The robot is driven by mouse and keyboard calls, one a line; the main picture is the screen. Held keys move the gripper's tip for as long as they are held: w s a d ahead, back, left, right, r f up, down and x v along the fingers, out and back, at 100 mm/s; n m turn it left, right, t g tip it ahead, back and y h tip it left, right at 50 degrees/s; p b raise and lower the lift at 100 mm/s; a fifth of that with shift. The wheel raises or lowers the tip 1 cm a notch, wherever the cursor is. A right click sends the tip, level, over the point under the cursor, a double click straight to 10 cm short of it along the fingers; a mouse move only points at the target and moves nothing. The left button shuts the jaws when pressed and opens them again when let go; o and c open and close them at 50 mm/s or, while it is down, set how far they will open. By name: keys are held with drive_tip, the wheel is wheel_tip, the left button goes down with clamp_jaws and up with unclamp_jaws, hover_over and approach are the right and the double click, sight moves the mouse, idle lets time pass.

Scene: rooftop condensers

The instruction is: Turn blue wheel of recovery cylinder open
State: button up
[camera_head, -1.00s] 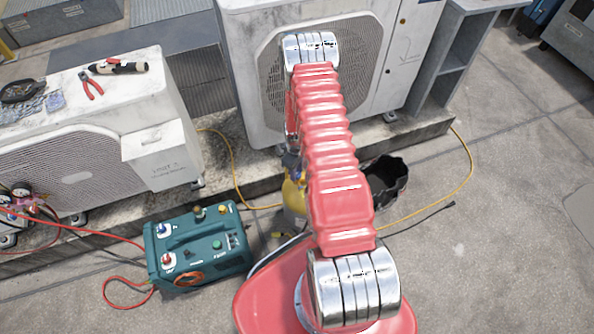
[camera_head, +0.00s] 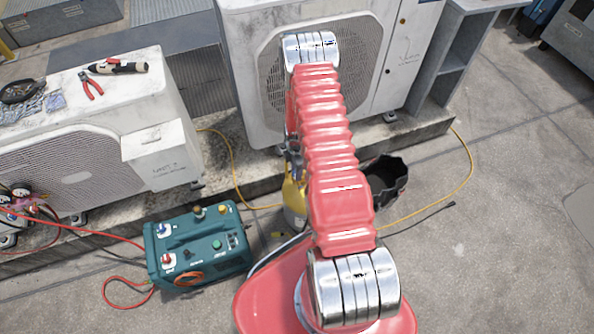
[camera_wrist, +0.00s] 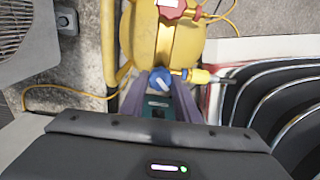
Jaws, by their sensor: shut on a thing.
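The recovery cylinder (camera_head: 294,198) is yellow with a grey lower part and stands on the roof floor, partly hidden behind my red arm. In the wrist view the yellow cylinder (camera_wrist: 150,38) fills the upper middle. Its blue wheel (camera_wrist: 160,78) sits at the tips of my gripper (camera_wrist: 160,92), which is shut on it. A red wheel (camera_wrist: 172,9) is at the top of the cylinder, apart from my gripper. A yellow fitting (camera_wrist: 196,76) sticks out to the right beside the blue wheel. In the head view the blue wheel and my fingertips are hidden.
A green recovery machine (camera_head: 197,247) stands on the floor left of my base. A black bucket (camera_head: 386,180) is right of the cylinder. Yellow hoses (camera_head: 232,160) run along the concrete plinth. Condensers stand behind. The floor at right is clear.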

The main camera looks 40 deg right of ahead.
drive_tip(key=n, duration=0.3)
drive_tip(key=shift+d+n, duration=0.15)
drive_tip(key=shift+n, duration=0.25)
drive_tip(key=n, duration=0.4)
drive_tip(key=o, duration=1)
drive_tip(key=shift+o, duration=0.2)
drive_tip(key=shift+r, duration=0.1)
wheel_tip(320, 180, up, 14)
drive_tip(key=shift+f, duration=0.2)
idle(0.8)
